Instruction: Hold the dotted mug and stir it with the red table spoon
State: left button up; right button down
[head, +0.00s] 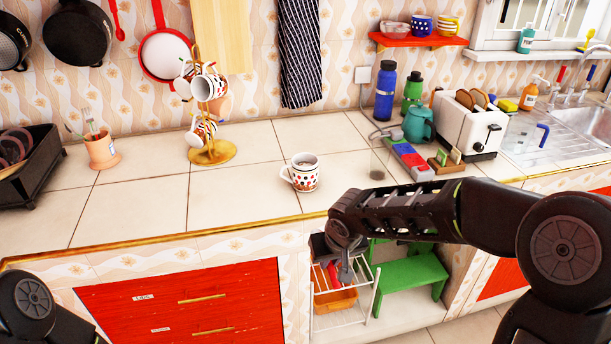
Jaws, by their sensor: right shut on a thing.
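The dotted mug (306,176), white with red and dark dots, stands upright on the tiled counter near its front edge, its handle toward the left. My right gripper (346,272) points down in front of the counter, below and to the right of the mug and apart from it. It is shut on a narrow red thing (332,274) that looks like the red table spoon; its shape is partly hidden by the fingers and the cart behind. Only a part of my left arm shows at the lower left; its gripper is out of view.
A mug tree (212,153) stands behind and left of the mug, with a utensil pot (101,150) farther left. A toaster (467,125), bottles and a clear glass (379,164) stand to the right. A wire cart (372,300) and green stool (411,271) are under the counter.

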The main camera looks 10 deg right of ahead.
dwell(0.4)
jog(key=s+f, duration=0.3)
jog(key=f, duration=1.1)
jog(key=shift+s, duration=0.35)
